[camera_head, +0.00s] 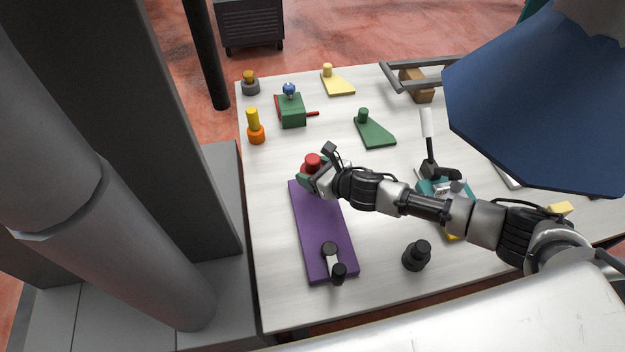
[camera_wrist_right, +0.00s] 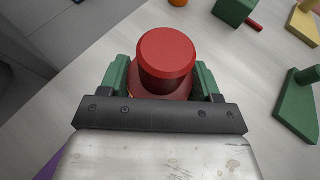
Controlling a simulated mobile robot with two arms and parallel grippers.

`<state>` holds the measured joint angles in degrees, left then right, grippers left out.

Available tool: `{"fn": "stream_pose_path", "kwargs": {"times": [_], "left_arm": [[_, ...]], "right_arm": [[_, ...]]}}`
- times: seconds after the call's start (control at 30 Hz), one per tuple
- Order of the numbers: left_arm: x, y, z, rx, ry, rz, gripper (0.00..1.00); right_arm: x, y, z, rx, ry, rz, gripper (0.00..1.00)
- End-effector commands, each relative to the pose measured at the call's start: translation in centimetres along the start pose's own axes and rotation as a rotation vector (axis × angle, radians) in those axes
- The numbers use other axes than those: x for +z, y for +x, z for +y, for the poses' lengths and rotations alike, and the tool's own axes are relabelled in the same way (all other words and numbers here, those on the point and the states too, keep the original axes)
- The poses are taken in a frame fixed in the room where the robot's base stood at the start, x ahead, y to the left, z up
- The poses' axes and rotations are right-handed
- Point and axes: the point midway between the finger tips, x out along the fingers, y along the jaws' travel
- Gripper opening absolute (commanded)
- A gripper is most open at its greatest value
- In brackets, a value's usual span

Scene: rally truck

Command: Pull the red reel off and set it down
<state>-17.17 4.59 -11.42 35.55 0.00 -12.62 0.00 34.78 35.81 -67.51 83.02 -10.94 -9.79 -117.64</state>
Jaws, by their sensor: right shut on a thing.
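The red reel (camera_head: 313,161) is at the far end of the purple board (camera_head: 318,231) in the head view. In the right wrist view the red reel (camera_wrist_right: 166,60) fills the middle, with a round top knob over a wider lower part. My right gripper (camera_head: 318,177) is shut on the reel, with a green finger (camera_wrist_right: 117,78) on each side of it. Whether the reel touches the board or is held above it I cannot tell. The board's far end is partly hidden by the gripper. My left gripper is not in view.
A black crank (camera_head: 331,262) sits on the board's near end. A black knob piece (camera_head: 417,255) stands to its right. An orange and yellow peg (camera_head: 255,127), a green box (camera_head: 292,110) and a green wedge (camera_head: 375,130) stand farther back. The table's left near corner is clear.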

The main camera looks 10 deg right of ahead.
Motion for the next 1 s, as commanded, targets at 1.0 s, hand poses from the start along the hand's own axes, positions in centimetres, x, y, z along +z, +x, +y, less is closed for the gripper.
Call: {"fn": "stream_pose_path", "kwargs": {"times": [1.0], "left_arm": [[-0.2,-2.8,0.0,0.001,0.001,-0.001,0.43]], "right_arm": [[2.2,-1.9,-1.1,-0.025,0.010,0.001,0.20]]}}
